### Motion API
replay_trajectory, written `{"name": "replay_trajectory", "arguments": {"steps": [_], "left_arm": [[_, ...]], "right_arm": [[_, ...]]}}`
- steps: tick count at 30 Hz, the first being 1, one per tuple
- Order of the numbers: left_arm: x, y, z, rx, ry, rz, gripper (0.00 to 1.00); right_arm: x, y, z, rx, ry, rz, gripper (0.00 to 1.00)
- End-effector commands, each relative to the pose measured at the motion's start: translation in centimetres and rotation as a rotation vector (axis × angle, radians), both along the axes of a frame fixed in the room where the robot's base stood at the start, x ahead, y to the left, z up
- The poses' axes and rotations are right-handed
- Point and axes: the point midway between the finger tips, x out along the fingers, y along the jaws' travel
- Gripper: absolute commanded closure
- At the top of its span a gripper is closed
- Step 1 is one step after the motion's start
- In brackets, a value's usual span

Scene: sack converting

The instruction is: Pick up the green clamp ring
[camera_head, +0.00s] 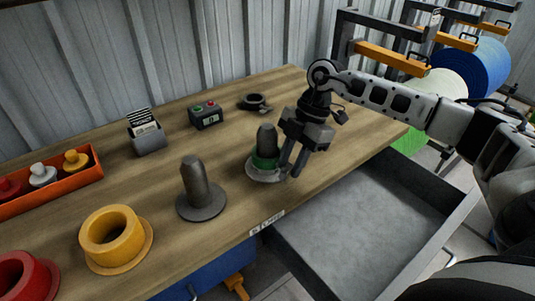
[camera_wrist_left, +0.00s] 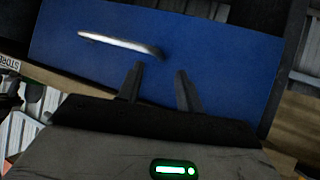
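The green clamp ring (camera_head: 263,162) sits around the lower part of a dark upright post (camera_head: 267,138) with a round base, on the wooden bench. My right gripper (camera_head: 289,172) points down at the right side of the ring. Its two fingers are apart, and the nearer one overlaps the ring's right edge in the picture; whether they touch is unclear. Part of the ring is hidden by the finger. My left gripper (camera_wrist_left: 160,80) is open and empty in the left wrist view, in front of a blue panel (camera_wrist_left: 230,60) with a pale handle.
A second dark post (camera_head: 194,183), a yellow flanged ring (camera_head: 108,232) and a red ring (camera_head: 22,276) stand to the left on the bench (camera_head: 150,182). Behind are a small button box (camera_head: 206,116) and a dark clamp (camera_head: 255,102). A grey open drawer (camera_head: 350,225) lies below the front edge.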

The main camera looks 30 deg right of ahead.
Motion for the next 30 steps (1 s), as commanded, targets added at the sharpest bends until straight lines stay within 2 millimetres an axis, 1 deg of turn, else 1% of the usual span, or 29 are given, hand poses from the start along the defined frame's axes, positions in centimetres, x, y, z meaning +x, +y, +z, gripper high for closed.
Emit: {"name": "replay_trajectory", "arguments": {"steps": [3,8,9,11,12,23,26,30], "left_arm": [[-0.1,0.0,-0.2,0.002,0.005,0.0,0.64],[-0.1,0.0,-0.4,0.002,0.007,0.0,0.64],[-0.1,0.0,-0.4,0.002,0.007,0.0,0.64],[-0.1,0.0,-0.4,0.002,0.007,0.0,0.64],[-0.1,0.0,-0.4,0.002,0.007,0.0,0.64],[-0.1,0.0,-0.3,0.001,0.005,0.001,0.64],[-0.1,0.0,-0.2,0.001,0.005,0.001,0.64],[-0.1,0.0,-0.1,0.002,0.004,0.0,0.64]], "right_arm": [[0.0,0.2,-0.5,0.0,0.0,0.0,0.71],[0.0,0.2,-0.4,0.0,0.0,0.0,0.71],[0.0,0.2,-0.5,0.0,0.0,0.0,0.76],[0.0,0.2,-0.4,0.0,0.0,0.0,0.93],[0.0,0.2,-0.4,0.0,0.0,0.0,1.0],[0.1,0.2,-0.1,0.001,-0.006,0.0,1.0],[0.1,0.2,0.5,0.002,-0.007,-0.001,1.0],[0.1,0.2,2.0,0.001,-0.009,0.0,1.0]]}}
